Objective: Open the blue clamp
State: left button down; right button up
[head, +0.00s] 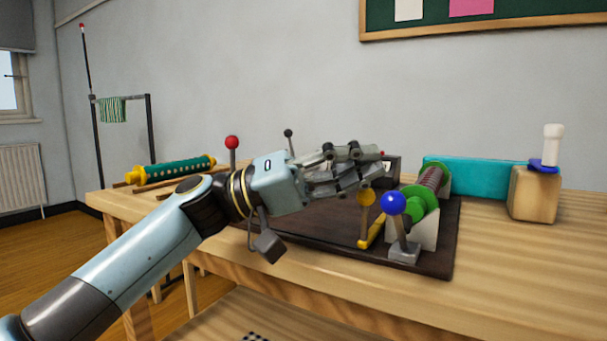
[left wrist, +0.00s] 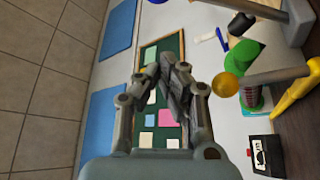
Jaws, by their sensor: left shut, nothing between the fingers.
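The blue clamp shows as a blue ball knob (head: 393,203) on a short, near-upright metal lever. Its grey foot (head: 403,251) sits at the front right of the dark board (head: 436,262). A green-ended spool (head: 425,196) lies in a pale cradle just behind it. My left gripper (head: 376,168) is above the board, up and to the left of the blue knob and apart from it. Its fingers are together with nothing between them; the left wrist view shows the closed fingers too (left wrist: 170,70). My right gripper is in neither view.
A yellow-knobbed lever (head: 366,197) stands just left of the blue one, below my left fingers. A red-knobbed lever (head: 232,143) and a black-knobbed one (head: 288,133) stand farther left. A teal box (head: 475,174) and wooden block (head: 534,195) are at right. The front right tabletop is clear.

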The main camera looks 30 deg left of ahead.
pick_arm(q)
jog(key=s+v, duration=0.1)
jog(key=v, duration=0.7)
jog(key=shift+r+p, duration=0.2)
jog(key=shift+p, duration=0.2)
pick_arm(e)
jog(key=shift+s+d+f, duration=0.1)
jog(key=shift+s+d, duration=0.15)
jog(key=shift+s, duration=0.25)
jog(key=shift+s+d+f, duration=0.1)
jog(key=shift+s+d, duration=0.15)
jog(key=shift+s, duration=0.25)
pick_arm(q)
jog(key=shift+s+a, duration=0.1)
jog(key=shift+a, duration=0.05)
